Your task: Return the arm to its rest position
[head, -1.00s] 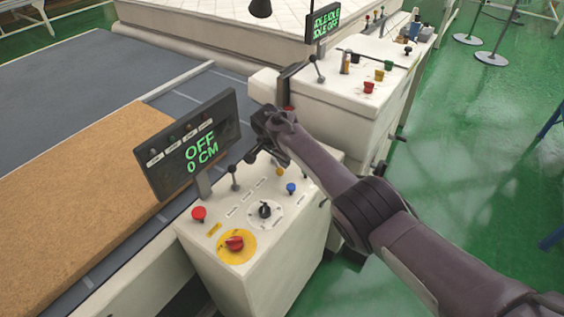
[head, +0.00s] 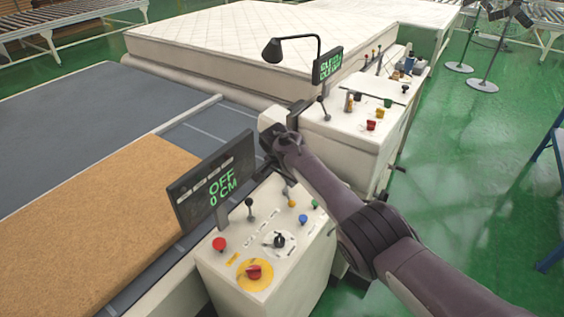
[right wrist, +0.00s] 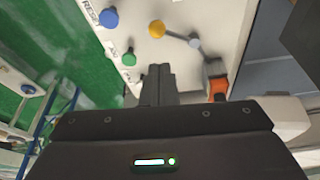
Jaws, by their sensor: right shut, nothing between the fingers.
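My right arm (head: 325,190) reaches in from the lower right over the near control console (head: 250,290). My right gripper (head: 268,166) is shut and empty above the console's far edge, close to the dark display (head: 215,182) reading "OFF 0 CM". In the right wrist view the closed fingers (right wrist: 158,86) point toward the console top, close to a green button (right wrist: 130,58) and a yellow button (right wrist: 157,28). Whether they touch anything is unclear. My left gripper is not in view.
A second console (head: 345,135) with levers, buttons and a display (head: 327,65) stands just beyond my gripper. A white mattress (head: 225,50) lies behind. A tan slab (head: 95,215) lies on the grey bed at left. Green floor (head: 470,150) is open at right.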

